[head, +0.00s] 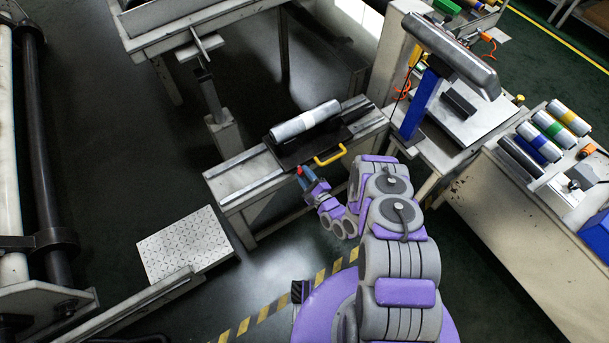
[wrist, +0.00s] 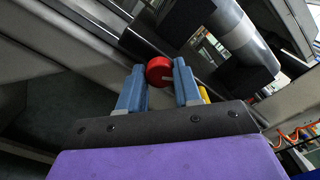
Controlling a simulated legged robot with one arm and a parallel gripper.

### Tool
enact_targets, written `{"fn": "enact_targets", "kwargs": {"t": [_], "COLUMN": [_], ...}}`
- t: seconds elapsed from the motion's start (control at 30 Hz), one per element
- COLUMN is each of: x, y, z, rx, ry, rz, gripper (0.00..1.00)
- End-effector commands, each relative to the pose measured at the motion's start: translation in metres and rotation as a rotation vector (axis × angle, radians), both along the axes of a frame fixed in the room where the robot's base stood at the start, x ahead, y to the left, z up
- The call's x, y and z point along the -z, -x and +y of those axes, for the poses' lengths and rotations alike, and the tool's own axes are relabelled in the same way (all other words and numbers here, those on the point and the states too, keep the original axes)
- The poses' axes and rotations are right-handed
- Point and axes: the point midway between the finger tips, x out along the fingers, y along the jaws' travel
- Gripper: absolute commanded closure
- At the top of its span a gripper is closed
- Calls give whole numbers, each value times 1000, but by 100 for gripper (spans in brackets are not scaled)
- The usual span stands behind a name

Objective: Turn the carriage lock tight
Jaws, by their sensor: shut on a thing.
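The carriage lock is a round red knob (wrist: 159,70), seen in the wrist view between the fingertips of my gripper (wrist: 160,88). The blue fingers are shut on it, one at each side. In the head view my gripper (head: 309,182) is at the front edge of the rail bench, with the red knob (head: 300,170) showing small at its tips. The dark carriage (head: 291,153) sits on the rails just beyond and carries a silver roll with a pale band (head: 306,121). How far the knob is turned cannot be told.
A yellow handle (head: 330,156) sticks out from the carriage to the right of my gripper. A blue-posted machine (head: 419,104) stands at the right, beside a table with several rolls (head: 540,140). A checkered metal plate (head: 185,245) lies at the left.

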Motion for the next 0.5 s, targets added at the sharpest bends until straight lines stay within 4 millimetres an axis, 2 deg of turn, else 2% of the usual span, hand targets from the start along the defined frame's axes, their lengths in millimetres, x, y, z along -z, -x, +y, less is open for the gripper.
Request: {"fn": "enact_targets", "kwargs": {"t": [0.03, 0.37, 0.4, 0.5], "x": [6, 7, 7, 6], "y": [4, 5, 5, 5], "z": [0, 0, 0, 0], "rx": [-1, -1, -1, -2], "ry": [2, 1, 1, 1], "rz": [17, 21, 21, 20], "gripper": [97, 97, 66, 56]}}
